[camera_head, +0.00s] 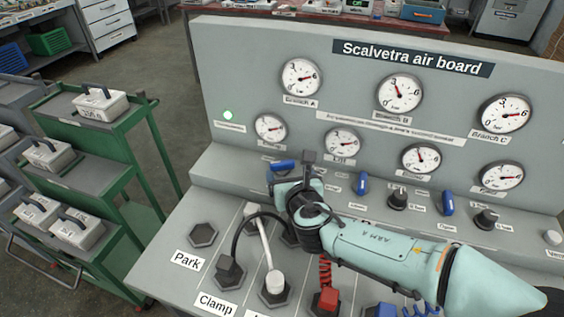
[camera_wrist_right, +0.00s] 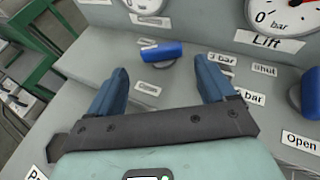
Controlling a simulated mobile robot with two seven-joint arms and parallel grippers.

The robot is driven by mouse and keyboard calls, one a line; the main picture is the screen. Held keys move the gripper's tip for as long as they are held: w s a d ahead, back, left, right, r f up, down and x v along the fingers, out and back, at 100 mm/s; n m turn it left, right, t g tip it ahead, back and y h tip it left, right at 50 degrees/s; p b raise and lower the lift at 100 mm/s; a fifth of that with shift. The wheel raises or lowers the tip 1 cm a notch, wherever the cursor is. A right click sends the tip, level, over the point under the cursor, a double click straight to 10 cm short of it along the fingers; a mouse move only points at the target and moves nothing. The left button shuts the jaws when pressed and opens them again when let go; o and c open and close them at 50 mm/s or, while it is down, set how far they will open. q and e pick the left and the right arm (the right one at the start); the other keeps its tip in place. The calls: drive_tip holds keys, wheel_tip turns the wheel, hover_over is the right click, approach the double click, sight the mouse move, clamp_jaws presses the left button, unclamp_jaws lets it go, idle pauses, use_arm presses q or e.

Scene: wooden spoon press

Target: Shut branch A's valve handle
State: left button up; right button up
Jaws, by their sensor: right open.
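A blue valve handle (camera_head: 284,165) lies crosswise on the sloped panel of the air board, at the left end of the handle row below the Branch A gauge (camera_head: 301,77). In the wrist view this handle (camera_wrist_right: 162,52) lies nearly level, slightly tilted, beyond and between my fingertips, with a gap to them. Its own name label is not legible. My right gripper (camera_head: 290,180) is open and empty just in front of the handle; it also shows in the wrist view (camera_wrist_right: 162,72). My left gripper is not in view.
Two other blue handles (camera_head: 361,183) (camera_head: 448,203) stand upright to the right, with black knobs (camera_head: 398,198) (camera_head: 486,218) beside them. Hoses and a white-capped plug (camera_head: 274,282) lie on the lower deck. A green trolley (camera_head: 95,145) stands left.

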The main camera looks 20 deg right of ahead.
sight(282, 163)
drive_tip(key=b+x, duration=0.1)
drive_tip(key=x, duration=0.7)
drive_tip(key=shift+w+f, duration=0.1)
drive_tip(key=shift+w, duration=0.05)
drive_tip(key=shift+w+f, duration=0.2)
drive_tip(key=shift+w, duration=0.35)
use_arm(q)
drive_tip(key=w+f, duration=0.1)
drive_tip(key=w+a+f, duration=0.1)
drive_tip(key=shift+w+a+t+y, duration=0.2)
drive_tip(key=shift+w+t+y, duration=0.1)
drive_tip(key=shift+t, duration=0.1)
use_arm(e)
drive_tip(key=c, duration=0.7)
